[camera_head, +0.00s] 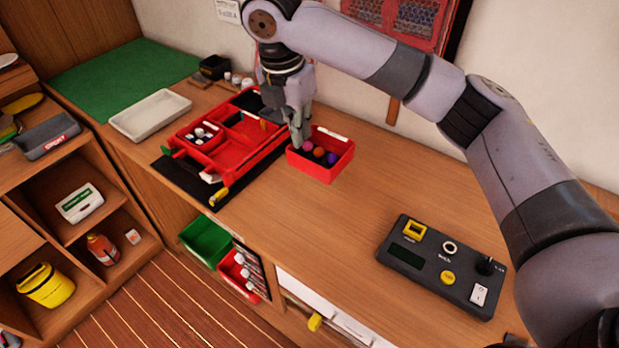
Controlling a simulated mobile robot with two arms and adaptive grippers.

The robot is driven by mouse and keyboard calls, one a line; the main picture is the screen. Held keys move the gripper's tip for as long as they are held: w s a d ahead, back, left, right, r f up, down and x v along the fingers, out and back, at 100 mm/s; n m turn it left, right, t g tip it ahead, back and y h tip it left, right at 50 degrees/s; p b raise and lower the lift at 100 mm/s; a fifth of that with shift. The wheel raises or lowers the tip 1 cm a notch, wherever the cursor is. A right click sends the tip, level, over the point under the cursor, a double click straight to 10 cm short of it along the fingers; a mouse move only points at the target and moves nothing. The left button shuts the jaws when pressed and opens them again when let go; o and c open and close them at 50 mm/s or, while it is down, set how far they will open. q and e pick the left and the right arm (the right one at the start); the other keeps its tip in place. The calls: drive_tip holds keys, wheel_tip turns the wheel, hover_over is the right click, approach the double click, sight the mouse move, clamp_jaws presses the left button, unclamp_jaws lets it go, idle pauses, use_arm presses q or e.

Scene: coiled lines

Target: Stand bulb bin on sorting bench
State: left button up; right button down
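A small red bin (322,174) holding several coloured balls, pink, orange and purple, appears to be the bulb bin. It is upright at the middle of the wooden bench top (370,185), right of the red divided tray. I cannot tell whether its base touches the wood. My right gripper (299,140) points down at the bin's left back corner, its fingertips at the rim. The fingers overlap in this view, so their grip on the wall is unclear. My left gripper is not in view.
The red divided tray (262,146) lies on a black mat (172,172) close left of the bin. A white tray (150,115) and green mat (125,78) are farther left. A black control box (405,258) sits front right. Bench between bin and box is clear.

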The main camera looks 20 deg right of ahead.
drive_tip(key=f, duration=0.7)
drive_tip(key=f+p, duration=0.1)
drive_tip(key=f, duration=0.7)
drive_tip(key=shift+w+a+f, duration=0.15)
drive_tip(key=shift+w+f, duration=0.05)
drive_tip(key=shift+f, duration=0.05)
wheel_tip(320, 180, down, 4)
drive_tip(key=shift+r+p, duration=0.25)
drive_tip(key=shift+p, duration=0.05)
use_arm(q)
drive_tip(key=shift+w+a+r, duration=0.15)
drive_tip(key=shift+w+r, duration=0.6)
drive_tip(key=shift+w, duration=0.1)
use_arm(e)
drive_tip(key=shift+f, duration=0.2)
drive_tip(key=shift+f, duration=0.1)
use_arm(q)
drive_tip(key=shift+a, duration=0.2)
use_arm(e)
drive_tip(key=c, duration=1.8)
unclamp_jaws()
drive_tip(key=shift+s, duration=0.1)
